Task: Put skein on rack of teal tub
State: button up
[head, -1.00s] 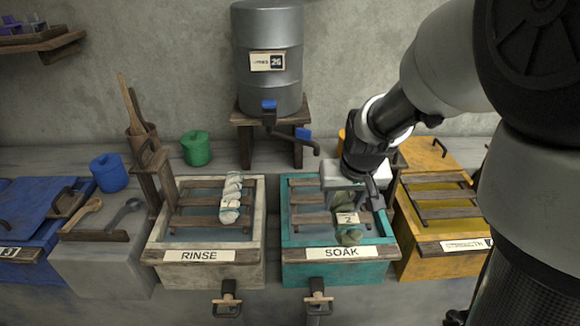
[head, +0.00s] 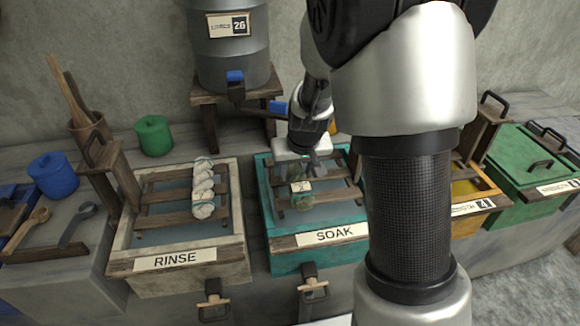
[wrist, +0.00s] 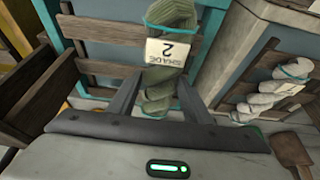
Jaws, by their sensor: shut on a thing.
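A grey-green skein (head: 301,203) with a teal tie and a tag reading "SHADE 2" is held between the fingers of my gripper (head: 302,172). In the wrist view the skein (wrist: 172,65) hangs between both fingers (wrist: 158,100), with its tag toward the camera. My gripper is over the teal tub (head: 318,256), labelled SOAK. The tub's rack of dark wooden slats (head: 335,194) lies beneath and beside the skein. I cannot tell whether the skein touches the slats. My arm hides the tub's right side.
Left of the teal tub stands the pale RINSE tub (head: 180,262) with a white skein (head: 203,190) on its rack. A metal barrel (head: 234,60) with a spout stands behind. A yellow tub (head: 482,196) and a green tub (head: 535,165) are on the right.

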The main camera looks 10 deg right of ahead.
aim_at(292, 168)
jog(key=w, duration=0.5)
jog(key=shift+w, duration=0.2)
jog(key=shift+f+b, duration=0.8)
jog(key=shift+f, duration=0.9)
jog(key=shift+f, duration=0.2)
jog(key=o, duration=1.3)
jog(key=shift+c, duration=0.2)
